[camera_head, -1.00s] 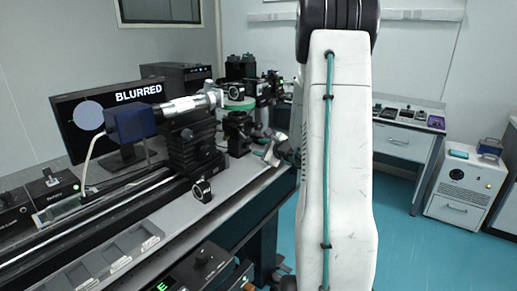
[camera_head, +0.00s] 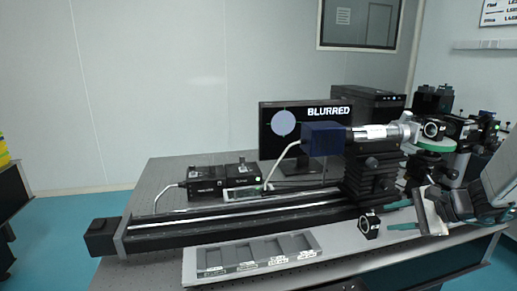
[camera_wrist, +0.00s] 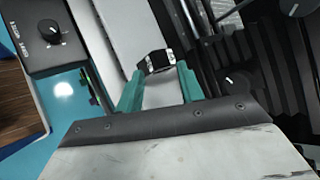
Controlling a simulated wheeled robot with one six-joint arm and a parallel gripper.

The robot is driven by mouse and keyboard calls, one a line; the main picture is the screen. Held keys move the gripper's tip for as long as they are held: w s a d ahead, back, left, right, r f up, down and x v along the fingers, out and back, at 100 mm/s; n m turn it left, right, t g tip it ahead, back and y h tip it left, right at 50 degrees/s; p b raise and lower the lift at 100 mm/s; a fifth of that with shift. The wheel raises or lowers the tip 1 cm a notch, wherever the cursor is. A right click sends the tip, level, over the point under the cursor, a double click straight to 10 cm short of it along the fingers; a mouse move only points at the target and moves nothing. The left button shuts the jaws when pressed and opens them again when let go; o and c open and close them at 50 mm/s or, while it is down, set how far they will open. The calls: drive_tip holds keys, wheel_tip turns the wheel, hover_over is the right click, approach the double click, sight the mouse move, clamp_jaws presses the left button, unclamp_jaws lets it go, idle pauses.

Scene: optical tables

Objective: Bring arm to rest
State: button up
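My gripper (camera_head: 402,216) is at the right in the head view, over the front edge of the optical table (camera_head: 152,182). Its two teal fingers point left and stand apart, with nothing seen between them. In the wrist view the fingers (camera_wrist: 158,88) also show spread. A small black mount (camera_head: 369,224) stands on the table just left of the fingertips. A small black piece, likely this mount (camera_wrist: 155,61), shows beyond the fingers in the wrist view, and a gap seems to separate them. Most of my arm is out of the head view.
A grey compartment tray (camera_head: 253,254) lies at the table's front. Behind it are a long rail (camera_head: 235,222), a blue camera box (camera_head: 323,139), dark stages and a monitor (camera_head: 278,118) reading "BLURRED". Teal floor (camera_head: 60,235) is clear at the left.

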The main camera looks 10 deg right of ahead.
drive_tip(key=s+a+r+n+g+h, duration=0.3)
drive_tip(key=s+a+n, duration=0.5)
drive_tip(key=s, duration=0.3)
drive_tip(key=s+a+r+n+g+h, duration=0.4)
drive_tip(key=s+a+r+n, duration=0.1)
drive_tip(key=s+a+n, duration=0.4)
drive_tip(key=s, duration=0.2)
drive_tip(key=shift+s+a, duration=0.25)
drive_tip(key=shift+s, duration=0.1)
idle(1.0)
